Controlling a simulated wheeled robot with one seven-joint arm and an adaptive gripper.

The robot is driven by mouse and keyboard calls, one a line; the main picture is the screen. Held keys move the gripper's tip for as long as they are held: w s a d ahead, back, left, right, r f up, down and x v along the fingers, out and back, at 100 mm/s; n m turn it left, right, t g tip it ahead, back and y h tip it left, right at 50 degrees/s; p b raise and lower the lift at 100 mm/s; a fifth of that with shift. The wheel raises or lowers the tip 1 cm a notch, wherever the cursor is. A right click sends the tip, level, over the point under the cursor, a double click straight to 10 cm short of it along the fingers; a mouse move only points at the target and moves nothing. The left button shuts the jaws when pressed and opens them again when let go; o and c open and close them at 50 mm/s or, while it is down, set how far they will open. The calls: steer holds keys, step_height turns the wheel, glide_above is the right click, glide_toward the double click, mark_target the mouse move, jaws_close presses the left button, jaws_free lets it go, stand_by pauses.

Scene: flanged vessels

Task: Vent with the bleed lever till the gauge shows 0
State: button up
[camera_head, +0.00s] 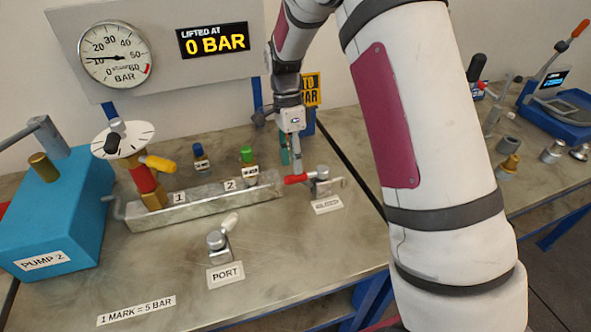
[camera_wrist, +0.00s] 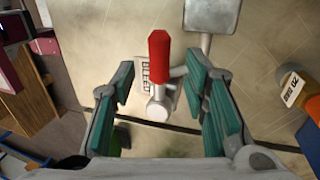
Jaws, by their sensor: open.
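The red-handled lever (camera_head: 296,179) sits on a small metal fitting on the bench, beside a label too blurred to read. In the wrist view the red handle (camera_wrist: 159,55) shows between my fingers, with a gap on both sides. My gripper (camera_head: 291,155) is open and points down just above the lever; its green-padded fingers also show in the wrist view (camera_wrist: 163,85). I cannot tell whether the handle is at fingertip depth. The round gauge (camera_head: 117,55) has its needle pointing left, near 10 bar. The display (camera_head: 213,40) reads "LIFTED AT 0 BAR".
A metal rail (camera_head: 205,205) with positions 1 and 2 lies left of the lever. A port fitting (camera_head: 216,240) stands in front. A blue pump (camera_head: 55,215) is at far left. A white dial on a red-and-brass body (camera_head: 147,182) stands at the rail. The front bench is mostly clear.

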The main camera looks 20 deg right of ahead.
mark_target(303, 177)
steer(key=shift+x, duration=1.75)
jaws_close()
